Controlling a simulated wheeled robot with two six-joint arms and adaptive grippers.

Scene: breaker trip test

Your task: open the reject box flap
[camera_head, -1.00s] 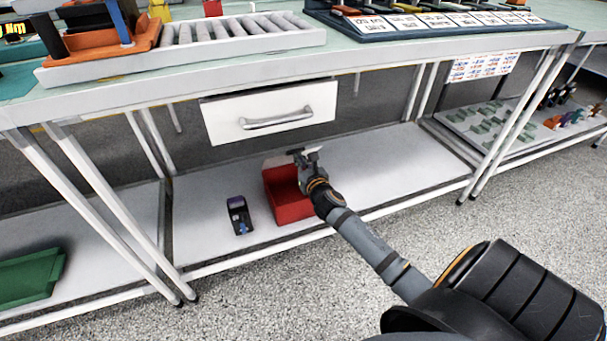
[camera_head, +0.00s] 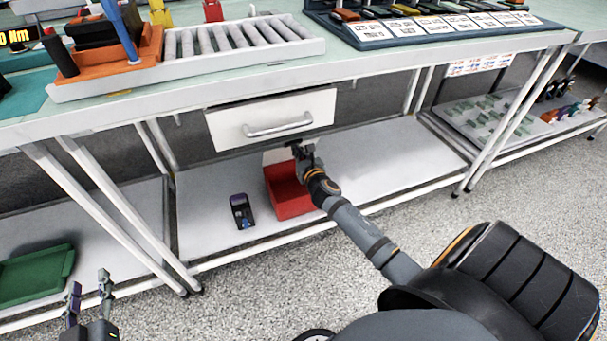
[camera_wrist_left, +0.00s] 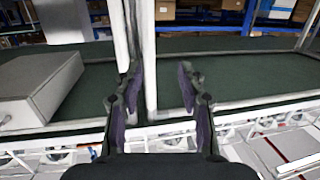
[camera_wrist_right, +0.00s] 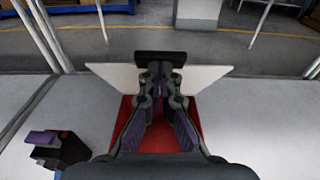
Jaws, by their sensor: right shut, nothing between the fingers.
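The red reject box (camera_head: 287,190) stands on the lower shelf under the workbench, and its inside shows. Its pale flap (camera_head: 274,157) stands up at the back edge of the box. In the right wrist view the flap (camera_wrist_right: 112,76) spreads to both sides behind my fingers, with a dark bar (camera_wrist_right: 160,57) at its top. My right gripper (camera_head: 298,148) is shut and empty, above the box with its fingertips close to the flap and bar; I cannot tell whether they touch. My left gripper (camera_head: 89,282) is open and empty, low at the left, away from the box.
A dark device (camera_head: 241,211) stands left of the box. A white drawer (camera_head: 272,118) hangs just above and behind my right gripper. A green tray (camera_head: 35,275) lies at the lower left. The shelf (camera_head: 390,155) right of the box is clear.

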